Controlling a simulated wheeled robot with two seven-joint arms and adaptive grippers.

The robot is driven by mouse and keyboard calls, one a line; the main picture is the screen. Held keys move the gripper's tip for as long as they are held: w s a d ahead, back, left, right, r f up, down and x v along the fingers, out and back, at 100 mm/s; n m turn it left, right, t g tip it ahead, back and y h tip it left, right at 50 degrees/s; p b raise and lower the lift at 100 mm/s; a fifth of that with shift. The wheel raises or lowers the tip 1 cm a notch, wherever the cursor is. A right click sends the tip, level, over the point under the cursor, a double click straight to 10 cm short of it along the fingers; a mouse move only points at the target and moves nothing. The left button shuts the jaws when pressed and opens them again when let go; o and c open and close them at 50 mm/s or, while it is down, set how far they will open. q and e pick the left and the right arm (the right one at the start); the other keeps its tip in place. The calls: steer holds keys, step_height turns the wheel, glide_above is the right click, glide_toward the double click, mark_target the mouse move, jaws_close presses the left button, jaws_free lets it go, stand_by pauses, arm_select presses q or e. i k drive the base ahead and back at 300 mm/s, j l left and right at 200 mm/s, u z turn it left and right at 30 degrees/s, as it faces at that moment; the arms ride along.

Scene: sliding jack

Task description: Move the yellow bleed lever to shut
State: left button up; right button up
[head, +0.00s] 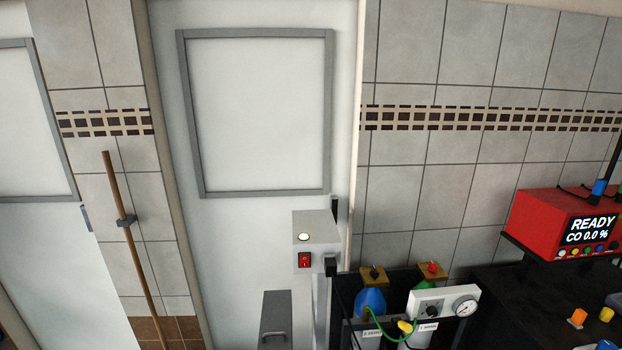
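A small yellow part (406,327) shows at the bottom, just below the white gauge panel (431,303) and beside a green hose. It may be the bleed lever, but it is too small to tell, and I cannot make out its position. The panel carries a dark knob and a round pressure gauge (465,306). No jack can be made out in this view. Neither of my grippers is in view.
Blue (370,302) and green (423,283) cylinders stand in a dark rack. A grey box with a red switch (304,260) stands left of them. A red analyser (562,224) reads READY, CO 0.0 %. A wooden pole (133,245) leans at left. White doors are behind.

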mark_target(403, 325)
steer(key=j+z, duration=0.35)
steer(key=k+j+z, duration=0.15)
steer(key=j+z, duration=0.2)
steer(key=k+j+z, duration=0.15)
steer(key=j+z, duration=0.15)
steer(key=k+j+z, duration=0.2)
steer(key=j+z, duration=0.15)
